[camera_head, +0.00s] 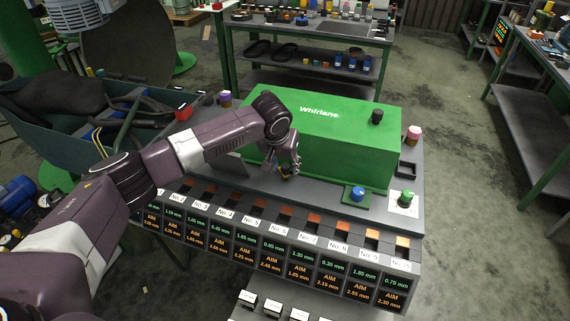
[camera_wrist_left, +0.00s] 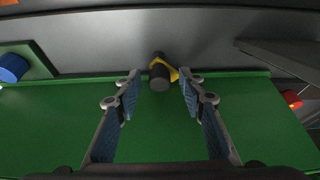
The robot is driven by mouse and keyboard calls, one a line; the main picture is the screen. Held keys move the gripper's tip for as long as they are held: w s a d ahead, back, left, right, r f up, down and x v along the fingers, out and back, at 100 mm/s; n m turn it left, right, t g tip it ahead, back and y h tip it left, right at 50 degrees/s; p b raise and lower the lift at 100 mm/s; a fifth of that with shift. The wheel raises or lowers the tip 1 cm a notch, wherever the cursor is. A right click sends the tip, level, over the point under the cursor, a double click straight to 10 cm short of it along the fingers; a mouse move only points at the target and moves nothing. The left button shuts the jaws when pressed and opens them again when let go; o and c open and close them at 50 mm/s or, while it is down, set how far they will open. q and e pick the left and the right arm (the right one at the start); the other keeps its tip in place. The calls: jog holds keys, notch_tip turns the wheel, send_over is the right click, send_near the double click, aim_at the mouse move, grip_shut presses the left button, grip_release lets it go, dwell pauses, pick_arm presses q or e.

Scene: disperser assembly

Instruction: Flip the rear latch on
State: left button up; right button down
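A small latch-like part (camera_wrist_left: 160,75), black with a yellow piece, stands at the edge of the green housing in the left wrist view. I cannot tell if it is the rear latch or which way it is flipped. My left gripper (camera_wrist_left: 157,85) is open, with one finger on each side of the part and a gap to both. In the head view my left gripper (camera_head: 287,170) is at the near side of the green Whirlane housing (camera_head: 335,130), and its hand hides much of the part. My right gripper is not in view.
A blue knob (camera_head: 358,192) on a green plate and a green knob (camera_head: 407,197) stand to the right. A black knob (camera_head: 376,117) sits on top of the housing. A row of labelled slots and displays (camera_head: 270,257) runs along the front.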

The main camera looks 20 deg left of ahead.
pick_arm(q)
grip_shut()
dwell(0.3)
